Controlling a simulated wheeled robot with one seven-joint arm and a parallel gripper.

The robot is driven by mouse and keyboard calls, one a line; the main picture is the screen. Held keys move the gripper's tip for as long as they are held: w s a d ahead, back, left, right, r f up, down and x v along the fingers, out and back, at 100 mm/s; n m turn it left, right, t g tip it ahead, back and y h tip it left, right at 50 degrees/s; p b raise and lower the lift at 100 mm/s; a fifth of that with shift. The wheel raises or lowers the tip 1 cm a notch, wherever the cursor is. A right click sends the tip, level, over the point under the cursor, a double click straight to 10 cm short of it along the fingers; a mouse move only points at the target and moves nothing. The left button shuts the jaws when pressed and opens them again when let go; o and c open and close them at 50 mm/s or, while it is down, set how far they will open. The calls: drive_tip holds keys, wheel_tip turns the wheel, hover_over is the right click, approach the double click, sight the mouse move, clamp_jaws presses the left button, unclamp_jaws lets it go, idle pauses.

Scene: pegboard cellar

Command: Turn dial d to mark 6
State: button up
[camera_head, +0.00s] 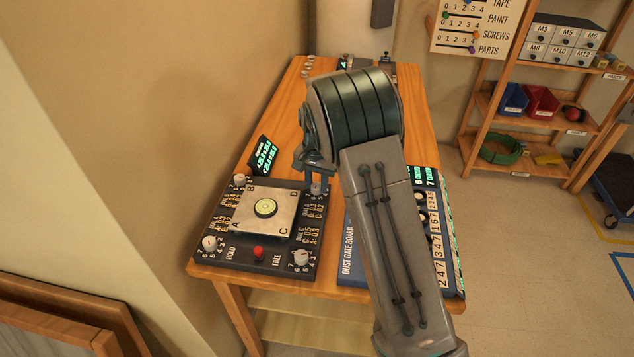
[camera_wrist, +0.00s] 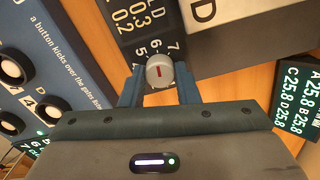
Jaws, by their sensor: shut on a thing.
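Dial D (camera_wrist: 160,72) is a round grey knob with a short red line on its top, at the corner of the black panel (camera_wrist: 135,25) beside the plate's letter D. I cannot tell exactly which number the red line points to. My gripper (camera_wrist: 159,85) is shut on the dial, one blue-grey finger on each side. In the head view my gripper (camera_head: 316,178) reaches down at the panel's far right corner, and my arm hides part of it.
A metal plate (camera_head: 245,220) with a green bubble level sits mid-panel. Other dials (camera_head: 210,243) stand at its corners, and a red switch (camera_head: 258,252) at the front. A lit display (camera_head: 265,155) stands behind. The dust gate board (camera_head: 352,270) lies close on the right.

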sight(318, 186)
idle(0.5)
drive_tip(key=o, duration=1)
drive_tip(key=shift+c, duration=0.2)
wheel_tip(318, 186, up, 14)
drive_tip(key=b, duration=0.1)
drive_tip(key=s+d+r+n+t, duration=0.1)
drive_tip(key=s+d+r, duration=0.25)
drive_tip(key=s, duration=0.35)
drive_tip(key=s+d+r+n, duration=0.1)
drive_tip(key=s+d+r, duration=0.1)
drive_tip(key=s+d, duration=0.4)
drive_tip(key=s+d+f+n+t, duration=0.1)
drive_tip(key=s+f, duration=0.1)
drive_tip(key=s, duration=0.7)
drive_tip(key=s+d+f+n+t, duration=0.1)
drive_tip(key=s+d+f+n, duration=0.1)
drive_tip(key=s, duration=0.8)
